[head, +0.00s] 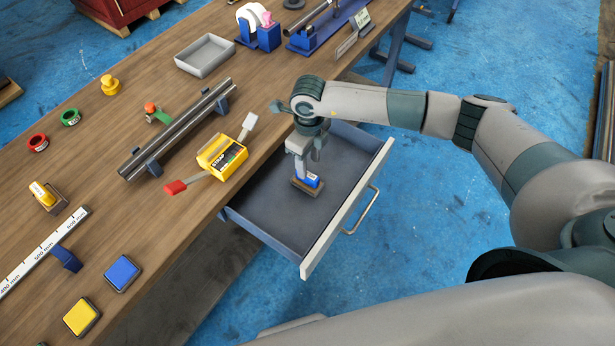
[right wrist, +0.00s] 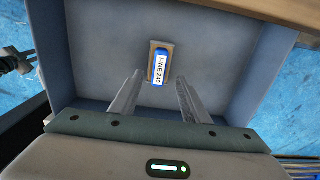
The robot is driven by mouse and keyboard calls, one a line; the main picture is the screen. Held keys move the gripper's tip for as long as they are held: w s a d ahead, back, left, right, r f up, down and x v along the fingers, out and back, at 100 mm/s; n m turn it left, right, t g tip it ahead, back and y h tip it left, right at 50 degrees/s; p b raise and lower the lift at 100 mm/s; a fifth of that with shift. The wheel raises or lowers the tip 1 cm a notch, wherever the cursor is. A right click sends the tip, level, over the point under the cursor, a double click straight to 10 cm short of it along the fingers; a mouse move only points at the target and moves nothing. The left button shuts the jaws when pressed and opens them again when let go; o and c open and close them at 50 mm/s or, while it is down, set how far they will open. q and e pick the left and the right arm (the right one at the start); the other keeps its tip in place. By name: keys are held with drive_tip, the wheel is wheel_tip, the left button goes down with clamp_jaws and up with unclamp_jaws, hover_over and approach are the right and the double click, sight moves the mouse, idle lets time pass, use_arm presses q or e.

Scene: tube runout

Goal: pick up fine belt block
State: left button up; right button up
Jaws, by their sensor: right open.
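The fine belt block (head: 308,181) is a blue and brown block with a white label, lying in the open drawer (head: 258,207). In the right wrist view the block (right wrist: 159,68) lies on the grey drawer floor, its label reading "FINE 240". My right gripper (head: 303,168) points down into the drawer over the block. In the right wrist view the right gripper (right wrist: 157,82) is open, its two fingers apart with nothing between them, and the block shows beyond the fingertips. In the head view the gripper hides part of the block. My left gripper is not in view.
The drawer's front panel (head: 345,211) with its handle stands to the right of the gripper. On the table are a yellow box (head: 221,155), a metal tube on a stand (head: 178,128) and a grey tray (head: 205,56). The rest of the drawer floor looks empty.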

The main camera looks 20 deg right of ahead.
sight(307, 180)
drive_tip(key=shift+f, duration=0.75)
drive_tip(key=shift+f+p, duration=0.25)
drive_tip(key=shift+p, duration=0.2)
wheel_tip(307, 180, down, 4)
drive_tip(key=shift+a+r+p, duration=0.1)
drive_tip(key=shift+a+p, duration=0.05)
drive_tip(key=shift+p, duration=0.8)
drive_tip(key=shift+w+f, duration=0.1)
drive_tip(key=shift+f, duration=0.35)
clamp_jaws()
